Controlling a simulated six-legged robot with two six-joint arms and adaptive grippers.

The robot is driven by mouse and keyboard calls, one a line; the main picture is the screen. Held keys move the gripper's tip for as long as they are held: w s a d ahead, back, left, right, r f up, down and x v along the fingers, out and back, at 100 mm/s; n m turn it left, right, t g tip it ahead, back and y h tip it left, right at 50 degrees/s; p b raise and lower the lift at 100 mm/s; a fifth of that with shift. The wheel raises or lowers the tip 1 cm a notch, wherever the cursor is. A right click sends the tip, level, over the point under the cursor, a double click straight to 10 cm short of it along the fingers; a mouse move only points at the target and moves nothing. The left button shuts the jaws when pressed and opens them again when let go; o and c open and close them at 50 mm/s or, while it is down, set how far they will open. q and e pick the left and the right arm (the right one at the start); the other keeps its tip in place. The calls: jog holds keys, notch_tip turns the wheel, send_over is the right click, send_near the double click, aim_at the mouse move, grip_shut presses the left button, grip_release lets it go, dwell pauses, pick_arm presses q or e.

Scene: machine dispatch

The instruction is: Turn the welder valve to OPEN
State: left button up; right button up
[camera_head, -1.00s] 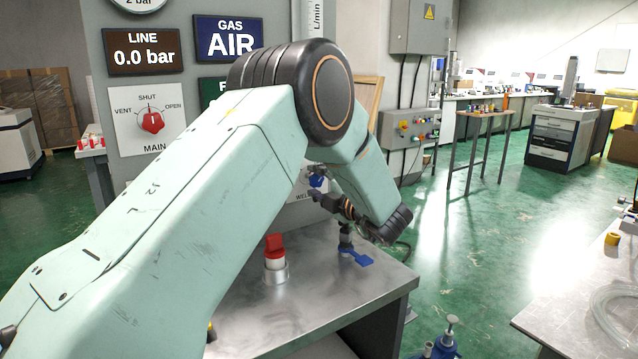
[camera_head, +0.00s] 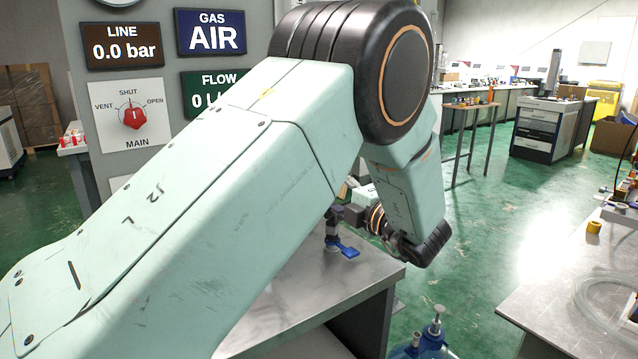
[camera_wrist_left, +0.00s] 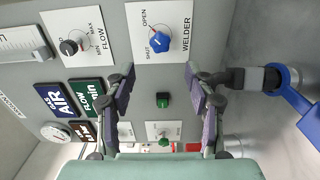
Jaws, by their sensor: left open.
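The welder valve is a blue knob (camera_wrist_left: 157,41) on a white plate marked WELDER, SHUT and OPEN, in the upper middle of the left wrist view. Its exact pointer direction is too small to tell. My left gripper (camera_wrist_left: 160,72) is open and empty, its two fingers spread below the knob in that picture, apart from it. In the head view my left arm hides the knob and most of the gripper. My right gripper is not in view.
A red MAIN knob (camera_head: 133,115) is on the panel at left. A black FLOW knob (camera_wrist_left: 70,47) and a green button (camera_wrist_left: 163,100) sit near the gripper.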

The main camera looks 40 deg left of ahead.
pick_arm(q)
jog(key=shift+v, duration=1)
jog(key=shift+a, duration=0.1)
jog(key=shift+w, duration=0.1)
